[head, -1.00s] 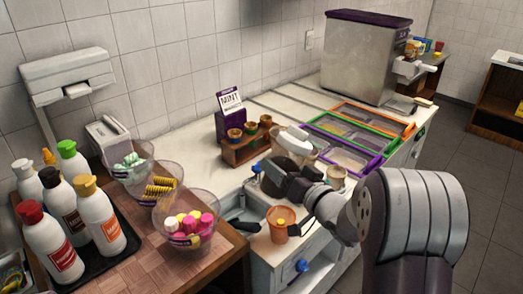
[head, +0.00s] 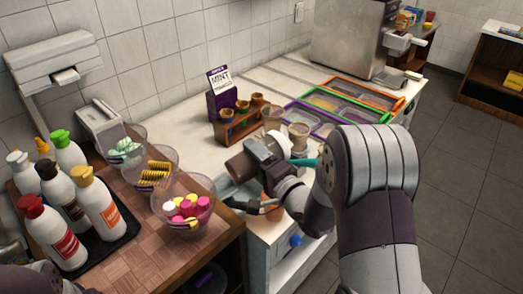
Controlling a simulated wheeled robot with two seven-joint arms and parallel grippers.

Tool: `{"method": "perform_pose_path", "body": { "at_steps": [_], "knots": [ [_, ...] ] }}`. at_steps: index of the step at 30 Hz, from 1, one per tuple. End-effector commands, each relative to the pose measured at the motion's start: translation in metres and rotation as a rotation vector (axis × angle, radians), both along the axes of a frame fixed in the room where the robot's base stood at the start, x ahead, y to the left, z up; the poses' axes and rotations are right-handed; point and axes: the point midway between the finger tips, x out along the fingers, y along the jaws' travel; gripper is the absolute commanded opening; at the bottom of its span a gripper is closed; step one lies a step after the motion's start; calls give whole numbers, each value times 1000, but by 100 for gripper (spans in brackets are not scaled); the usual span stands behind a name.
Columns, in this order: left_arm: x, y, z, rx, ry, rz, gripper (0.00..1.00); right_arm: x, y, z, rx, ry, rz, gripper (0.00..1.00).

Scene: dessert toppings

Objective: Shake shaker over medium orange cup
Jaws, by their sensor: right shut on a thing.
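My right gripper (head: 262,158) is above the front of the white counter, shut on a brown cylinder, the shaker (head: 240,166). The shaker is tipped well over to its side, its brown end pointing left and slightly down. Its other end is partly hidden by the gripper. Whether the shaker's end is right over the cup cannot be told. My left gripper is out of view.
Clear bowls of toppings (head: 186,207) and a black tray (head: 98,246) of several bottles stand on the wooden table at left. A wooden rack (head: 238,124) with small cups is behind the shaker. Framed topping bins (head: 350,98) lie at the back right.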

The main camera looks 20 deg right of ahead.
Motion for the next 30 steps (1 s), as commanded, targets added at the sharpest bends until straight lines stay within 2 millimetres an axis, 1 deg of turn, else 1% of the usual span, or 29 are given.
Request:
{"method": "perform_pose_path", "body": {
  "at_steps": [1,14,16,30],
  "knots": [
    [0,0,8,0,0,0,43,-1,4,5,62,12,3,35],
    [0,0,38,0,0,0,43,1,-8,18,564,110,-1,35],
    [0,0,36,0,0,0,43,2,-11,11,614,120,-1,35],
    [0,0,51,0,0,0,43,7,-35,-11,948,186,0,35]
  ]
}}
